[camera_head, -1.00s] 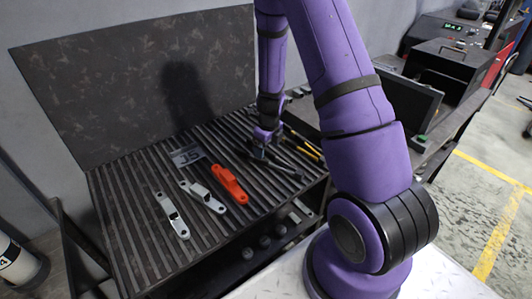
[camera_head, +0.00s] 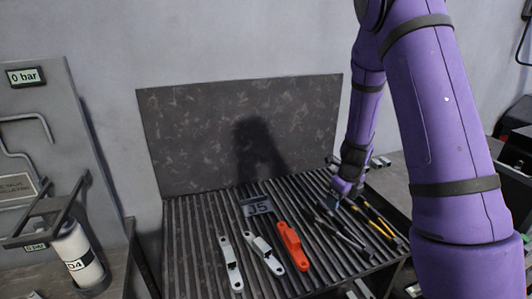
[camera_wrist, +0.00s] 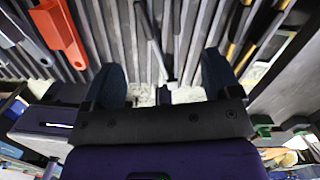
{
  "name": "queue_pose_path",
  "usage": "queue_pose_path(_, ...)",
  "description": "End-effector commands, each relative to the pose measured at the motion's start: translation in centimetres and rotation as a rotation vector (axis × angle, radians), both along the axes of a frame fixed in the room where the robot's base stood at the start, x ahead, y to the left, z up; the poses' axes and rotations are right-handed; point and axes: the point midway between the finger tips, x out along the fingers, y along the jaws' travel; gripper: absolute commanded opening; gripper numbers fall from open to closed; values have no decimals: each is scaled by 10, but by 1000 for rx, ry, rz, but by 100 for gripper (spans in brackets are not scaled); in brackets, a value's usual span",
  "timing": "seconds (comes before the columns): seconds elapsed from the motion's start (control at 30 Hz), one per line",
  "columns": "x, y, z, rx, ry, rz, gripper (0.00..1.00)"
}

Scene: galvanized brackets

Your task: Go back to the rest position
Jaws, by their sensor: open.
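My purple arm reaches over the slatted bench from the right in the head view. My gripper (camera_head: 338,198) is above the right part of the slats, near some dark tools. In the wrist view my gripper (camera_wrist: 163,92) shows two dark fingers spread apart. Nothing is between them except slats and a dark tool (camera_wrist: 152,45) lying beyond. Its height above the slats is hard to tell.
An orange bracket (camera_head: 292,247) and two galvanized brackets (camera_head: 264,254) (camera_head: 231,262) lie on the slatted bench (camera_head: 190,270). A tag marked J5 (camera_head: 258,207) lies behind them. Yellow-handled tools (camera_head: 379,221) lie on the right. A dark back panel (camera_head: 200,140) stands behind.

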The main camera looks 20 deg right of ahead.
Motion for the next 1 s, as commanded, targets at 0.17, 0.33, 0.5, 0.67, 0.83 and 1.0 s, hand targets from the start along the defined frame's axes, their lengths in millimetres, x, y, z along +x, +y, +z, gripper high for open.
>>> queue_pose_path(0.17, 0, 5, 11, 6, -15, 53, 83)
queue_pose_path(0.33, -3, 25, 54, 18, -71, 289, 83)
queue_pose_path(0.5, -15, 50, 107, 7, -145, 611, 83)
queue_pose_path(0.67, -34, 70, 154, -31, -210, 913, 83)
queue_pose_path(0.83, -61, 89, 198, -99, -271, 1234, 83)
queue_pose_path(1.0, -93, 104, 236, -194, -314, 1551, 83)
